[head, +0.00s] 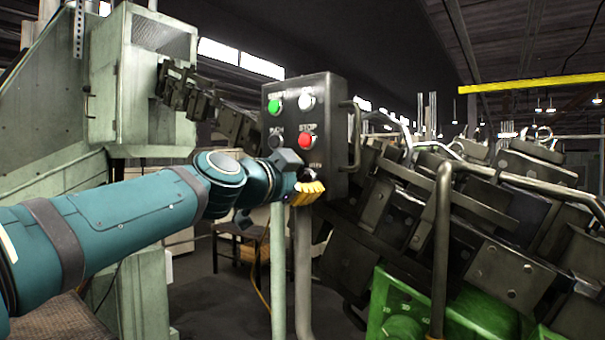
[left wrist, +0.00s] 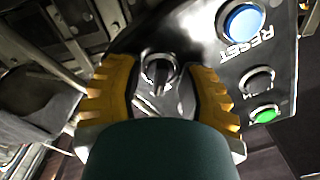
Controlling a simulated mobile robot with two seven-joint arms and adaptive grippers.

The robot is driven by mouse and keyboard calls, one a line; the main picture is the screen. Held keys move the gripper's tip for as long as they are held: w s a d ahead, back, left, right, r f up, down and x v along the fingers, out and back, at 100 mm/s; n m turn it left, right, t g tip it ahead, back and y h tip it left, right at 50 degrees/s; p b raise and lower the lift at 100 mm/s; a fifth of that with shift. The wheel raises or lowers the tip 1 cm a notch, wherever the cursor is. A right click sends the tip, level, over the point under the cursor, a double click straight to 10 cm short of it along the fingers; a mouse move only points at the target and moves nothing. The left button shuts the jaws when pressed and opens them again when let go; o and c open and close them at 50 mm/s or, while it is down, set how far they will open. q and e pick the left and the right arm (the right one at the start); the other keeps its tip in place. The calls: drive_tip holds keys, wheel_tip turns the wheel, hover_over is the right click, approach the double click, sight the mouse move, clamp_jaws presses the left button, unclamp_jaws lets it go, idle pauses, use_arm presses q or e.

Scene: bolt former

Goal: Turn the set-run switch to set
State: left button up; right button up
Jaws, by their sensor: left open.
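The set-run switch (left wrist: 158,75) is a black rotary knob on the dark control panel, seen in the left wrist view between my two yellow fingers. In the head view the switch (head: 309,174) shows at the bottom right of the control panel (head: 327,95), partly hidden behind my gripper. My left gripper (head: 307,192) is at the panel's lower edge, and it also shows in the left wrist view (left wrist: 160,95). Its fingers are open, one on each side of the knob, with gaps visible. Whether they touch the panel cannot be told. My right gripper is not in view.
The panel also carries a green button (head: 275,107), a white button (head: 306,102) and a red stop button (head: 305,140). A blue reset button (left wrist: 242,22) is near the fingers. A handle (head: 352,135) runs down the panel's right side, beside heavy machinery (head: 480,215).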

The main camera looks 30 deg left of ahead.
use_arm(q)
clamp_jaws()
drive_tip(key=shift+s+r, duration=0.1)
drive_tip(key=shift+s, duration=0.05)
